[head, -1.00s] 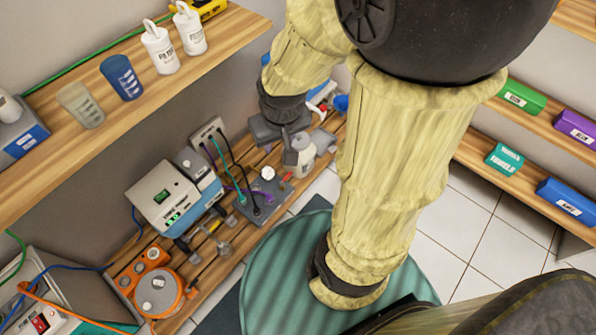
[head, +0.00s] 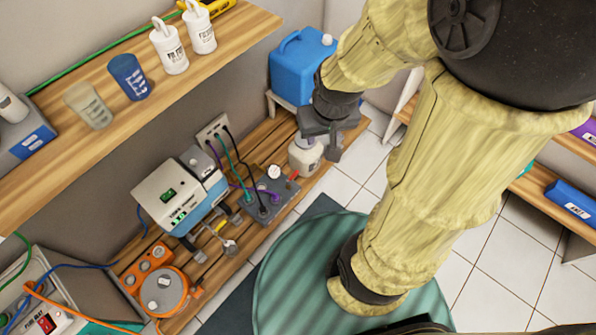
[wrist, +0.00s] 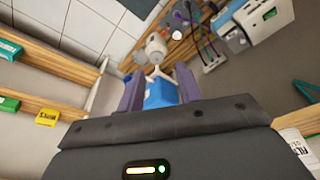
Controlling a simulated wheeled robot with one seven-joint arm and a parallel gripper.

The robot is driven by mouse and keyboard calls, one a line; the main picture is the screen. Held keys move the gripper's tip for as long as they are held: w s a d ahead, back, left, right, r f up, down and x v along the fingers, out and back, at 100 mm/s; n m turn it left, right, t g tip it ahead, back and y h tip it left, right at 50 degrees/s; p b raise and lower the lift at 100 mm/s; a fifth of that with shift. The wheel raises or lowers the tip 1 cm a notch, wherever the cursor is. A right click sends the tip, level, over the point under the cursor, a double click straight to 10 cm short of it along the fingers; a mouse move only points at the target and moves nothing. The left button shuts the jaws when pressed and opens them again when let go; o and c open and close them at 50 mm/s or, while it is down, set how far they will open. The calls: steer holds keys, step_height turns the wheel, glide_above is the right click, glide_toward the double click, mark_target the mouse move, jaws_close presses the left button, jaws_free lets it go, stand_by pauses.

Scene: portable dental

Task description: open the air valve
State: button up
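A small red lever or valve part (head: 294,176) shows between the grey block with hoses (head: 262,205) and a white bottle-like vessel (head: 303,158) on the wooden bench; I cannot tell for certain that it is the air valve. In the wrist view the red part (wrist: 177,35) is small, beside the white vessel (wrist: 155,47). My gripper (head: 322,144) is above and beside the white vessel and partly hides it. In the wrist view my gripper (wrist: 160,88) has its two fingers apart, with nothing held between them; the blue jug (wrist: 160,93) shows behind the gap.
A round gauge (head: 274,171) stands by the grey block. A white-and-blue machine (head: 180,190) and an orange device (head: 160,290) share the bench. The blue jug (head: 300,65) stands behind my gripper. A shelf (head: 200,85) overhangs at left. Tiled floor (head: 480,265) is open at right.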

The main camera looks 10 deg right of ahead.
steer(key=w+d+f+n+g+b, duration=0.1)
steer(key=w+f+n+b, duration=0.65)
steer(key=f, duration=0.55)
steer(key=w+f+n+b, duration=0.7)
steer(key=w+f+b, duration=0.15)
steer(key=f, duration=0.45)
steer(key=n+y+b, duration=0.1)
steer(key=n+b, duration=1)
steer(key=b, duration=0.2)
glide_above(296, 173)
steer(key=s+d, duration=0.2)
steer(key=s, duration=0.1)
step_height(296, 173, down, 25)
steer(key=shift+f, duration=0.15)
steer(key=w+f+b, duration=0.1)
steer(key=f+b, duration=0.2)
steer(key=f, duration=0.2)
steer(key=w+a+f+b, duration=0.1)
steer(key=f+b, duration=0.2)
steer(key=f, duration=0.3)
steer(key=w+a+f+b, duration=0.1)
steer(key=f+b, duration=0.2)
steer(key=f, duration=0.3)
steer(key=shift+f, duration=0.1)
steer(key=shift+s, duration=0.1)
steer(key=shift+d, duration=0.1)
jaws_close()
